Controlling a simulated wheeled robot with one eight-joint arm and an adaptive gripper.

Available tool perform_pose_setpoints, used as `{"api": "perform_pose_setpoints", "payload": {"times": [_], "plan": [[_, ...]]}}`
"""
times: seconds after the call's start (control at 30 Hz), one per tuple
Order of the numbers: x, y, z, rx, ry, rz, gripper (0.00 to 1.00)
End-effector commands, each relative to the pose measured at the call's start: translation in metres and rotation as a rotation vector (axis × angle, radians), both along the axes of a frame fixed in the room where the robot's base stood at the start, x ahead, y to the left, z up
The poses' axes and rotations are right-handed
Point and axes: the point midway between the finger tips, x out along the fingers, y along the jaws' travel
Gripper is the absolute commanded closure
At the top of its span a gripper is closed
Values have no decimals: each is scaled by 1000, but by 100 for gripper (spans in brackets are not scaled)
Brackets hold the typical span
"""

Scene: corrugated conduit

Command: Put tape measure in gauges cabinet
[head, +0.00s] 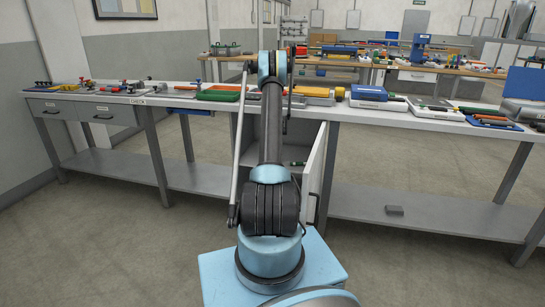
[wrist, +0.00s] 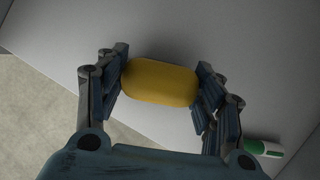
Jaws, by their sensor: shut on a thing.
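The tape measure, a yellow rounded body (wrist: 160,82), sits between the two fingers of my gripper (wrist: 162,84) in the wrist view. The fingers are shut on its two ends. Behind it is a plain grey surface, with floor past its edge at left; I cannot tell whether the tape measure touches that surface. In the head view my arm hides the gripper and tape measure. A cabinet under the bench has its pale door (head: 314,172) standing open; my arm covers much of its opening. No readable label shows which cabinet it is.
A green and white object (wrist: 259,148) lies at the lower right in the wrist view. A green item (head: 297,163) shows inside the cabinet. The long bench (head: 440,121) carries many tools and cases. A small grey block (head: 395,210) lies on the lower shelf at right.

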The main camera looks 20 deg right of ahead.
Motion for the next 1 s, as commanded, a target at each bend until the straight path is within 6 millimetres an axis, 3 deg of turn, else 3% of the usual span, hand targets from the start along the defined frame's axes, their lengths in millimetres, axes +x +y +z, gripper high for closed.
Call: {"api": "perform_pose_setpoints", "payload": {"times": [0.07, 0.1, 0.17, 0.2, 0.57, 0.77, 1.0], "plan": [[0, 0, -1, 0, 0, 0, 71], [0, 0, -1, 0, 0, 0, 34], [0, 0, -1, 0, 0, 0, 21], [0, 0, -1, 0, 0, 0, 19], [0, 0, 0, 0, 0, 0, 19], [-5, 1, 13, 0, 0, 0, 19], [-52, 11, 12, 0, 0, -1, 19]]}}
